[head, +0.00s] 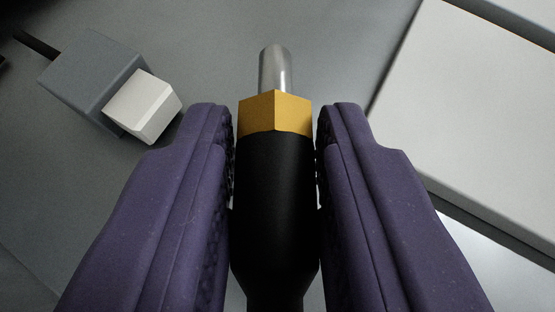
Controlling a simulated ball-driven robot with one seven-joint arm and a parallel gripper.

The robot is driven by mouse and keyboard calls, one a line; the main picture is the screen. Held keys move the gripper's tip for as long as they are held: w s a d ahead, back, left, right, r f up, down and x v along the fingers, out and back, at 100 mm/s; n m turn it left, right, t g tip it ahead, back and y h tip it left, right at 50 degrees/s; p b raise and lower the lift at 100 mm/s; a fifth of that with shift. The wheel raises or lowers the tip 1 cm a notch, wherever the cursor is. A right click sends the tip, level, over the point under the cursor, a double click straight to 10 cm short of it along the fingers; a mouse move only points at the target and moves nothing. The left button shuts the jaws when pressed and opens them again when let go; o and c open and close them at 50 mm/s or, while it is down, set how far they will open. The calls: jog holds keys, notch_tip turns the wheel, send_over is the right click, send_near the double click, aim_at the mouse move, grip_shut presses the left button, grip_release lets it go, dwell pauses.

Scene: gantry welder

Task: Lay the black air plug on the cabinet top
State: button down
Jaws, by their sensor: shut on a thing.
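The black air plug (275,190) is in the middle of the head view, with a brass hex collar and a silver metal tip pointing away from me. My gripper (275,135) is shut on it, with one purple finger on each side of the black body. The lower end of the plug runs out of the bottom of the view. A grey flat surface (330,40) lies beyond the plug; I cannot tell whether it is the cabinet top, or whether the plug touches it.
A grey block (92,82) with a white block-shaped end (143,106) and a dark cable lies on the grey surface at the upper left. A large pale box-like panel (475,100) fills the right side. The grey surface between them looks clear.

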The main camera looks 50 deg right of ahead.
aim_at(273, 223)
notch_tip(273, 223, down, 6)
jog(key=b, duration=0.6)
jog(key=shift+f, duration=0.25)
jog(key=shift+s+a+f+b, duration=0.1)
jog(key=shift+f+b, duration=0.2)
jog(key=shift+b, duration=0.15)
